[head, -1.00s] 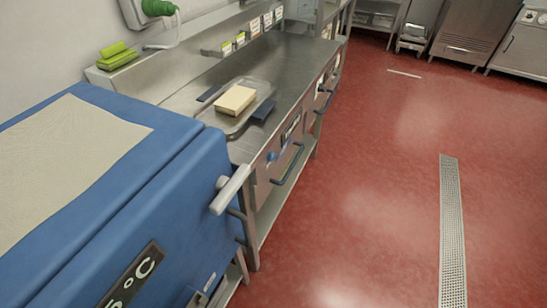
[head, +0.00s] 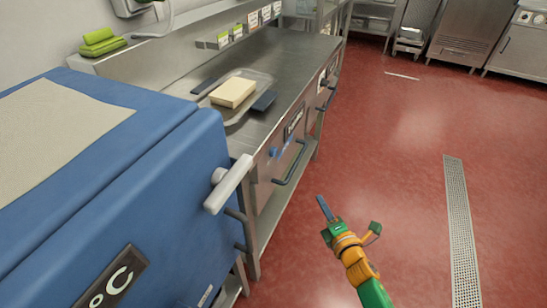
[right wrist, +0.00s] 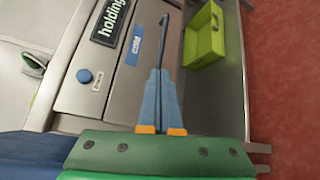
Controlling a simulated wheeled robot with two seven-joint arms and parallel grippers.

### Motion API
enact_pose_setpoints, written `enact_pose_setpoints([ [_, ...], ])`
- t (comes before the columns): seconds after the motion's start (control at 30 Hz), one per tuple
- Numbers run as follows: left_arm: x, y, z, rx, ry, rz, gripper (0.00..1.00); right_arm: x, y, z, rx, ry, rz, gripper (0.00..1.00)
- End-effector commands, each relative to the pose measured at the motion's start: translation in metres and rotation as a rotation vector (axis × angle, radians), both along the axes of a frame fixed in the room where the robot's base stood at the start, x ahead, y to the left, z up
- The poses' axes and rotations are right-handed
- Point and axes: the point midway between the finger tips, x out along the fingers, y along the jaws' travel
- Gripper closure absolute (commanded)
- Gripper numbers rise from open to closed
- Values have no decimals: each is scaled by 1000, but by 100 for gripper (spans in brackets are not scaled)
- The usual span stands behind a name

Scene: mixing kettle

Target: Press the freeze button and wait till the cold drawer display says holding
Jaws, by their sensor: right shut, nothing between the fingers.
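The cold drawer front (head: 262,189) is under the steel counter, with a blue round button (head: 273,152), a dark display (head: 293,122) and a dark bar handle (head: 290,164). In the right wrist view the blue button (right wrist: 84,76) shows clear of my fingers, and the display (right wrist: 111,20) reads "holding". A blue label (right wrist: 136,44) seems to read "cold". My right gripper (head: 321,200) is shut and empty, over the floor to the right of the drawer; its blue fingers (right wrist: 160,75) point toward the drawer front, apart from the button. My left gripper is out of view.
A large blue cabinet (head: 160,185) with a grey lever (head: 228,185) stands at the left. On the counter, a tray (head: 258,84) holds a pale block (head: 233,92). A green bin (right wrist: 204,38) sits beside the drawer. The red floor (head: 390,160) at right is open.

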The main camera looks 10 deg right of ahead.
Motion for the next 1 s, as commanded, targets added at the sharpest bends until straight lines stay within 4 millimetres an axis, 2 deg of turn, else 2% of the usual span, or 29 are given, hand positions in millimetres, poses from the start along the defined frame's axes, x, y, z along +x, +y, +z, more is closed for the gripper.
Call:
enact_pose_setpoints([
  [0.03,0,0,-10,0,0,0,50,9,1,14,-86,-73,27,100],
  [0.2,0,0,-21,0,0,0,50,24,5,71,-385,-286,85,100],
  [0.33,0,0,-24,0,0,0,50,27,7,94,-507,-370,96,100],
  [0.47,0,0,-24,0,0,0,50,28,8,101,-543,-389,99,100],
  [0.77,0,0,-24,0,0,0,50,29,10,100,-538,-388,98,100],
  [1.0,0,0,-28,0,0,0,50,46,35,99,-533,-387,98,100],
])
